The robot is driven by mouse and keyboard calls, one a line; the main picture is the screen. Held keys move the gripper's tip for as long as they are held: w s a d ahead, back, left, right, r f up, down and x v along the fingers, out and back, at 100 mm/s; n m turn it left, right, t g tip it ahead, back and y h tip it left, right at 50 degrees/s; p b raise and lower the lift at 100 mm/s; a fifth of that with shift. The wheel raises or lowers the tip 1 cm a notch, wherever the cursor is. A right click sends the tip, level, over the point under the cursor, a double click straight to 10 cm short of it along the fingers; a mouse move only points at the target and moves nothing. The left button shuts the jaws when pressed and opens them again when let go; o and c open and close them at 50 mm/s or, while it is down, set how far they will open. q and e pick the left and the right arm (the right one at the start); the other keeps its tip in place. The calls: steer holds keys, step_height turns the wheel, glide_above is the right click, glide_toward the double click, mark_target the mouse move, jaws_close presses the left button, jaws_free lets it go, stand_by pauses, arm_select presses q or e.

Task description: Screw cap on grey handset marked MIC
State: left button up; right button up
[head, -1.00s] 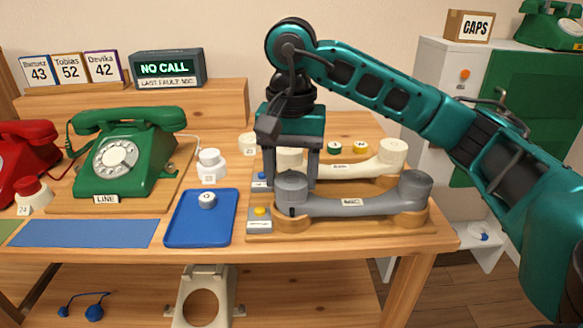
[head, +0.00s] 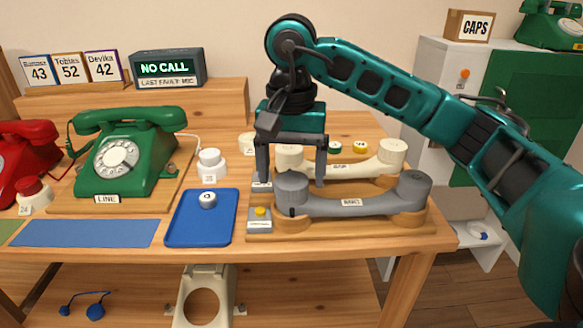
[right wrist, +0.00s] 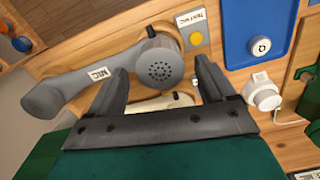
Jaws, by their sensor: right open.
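The grey handset (head: 350,206) lies on a wooden cradle at the table's front right; its MIC label (right wrist: 98,73) shows in the right wrist view. Its left end (head: 291,188) is a round grey cylinder; in the wrist view this end has a perforated face (right wrist: 158,68). I cannot tell whether its cap is fully seated. My right gripper (head: 291,184) points down over this end, open, one finger to each side with gaps; it also shows in the wrist view (right wrist: 162,68). My left gripper is not in view.
A cream handset (head: 350,170) lies just behind. A yellow-button box (head: 260,222) stands left of the grey handset. A blue tray (head: 180,232) holds a small round white piece (head: 207,200). A white round device (head: 210,166) and the green phone (head: 128,150) stand further left.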

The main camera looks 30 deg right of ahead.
step_height(320, 180, up, 7)
steer(key=p, duration=0.4)
steer(key=shift+f+p, duration=0.2)
steer(key=shift+p, duration=0.2)
steer(key=shift+f, duration=0.1)
steer(key=shift+s, duration=0.1)
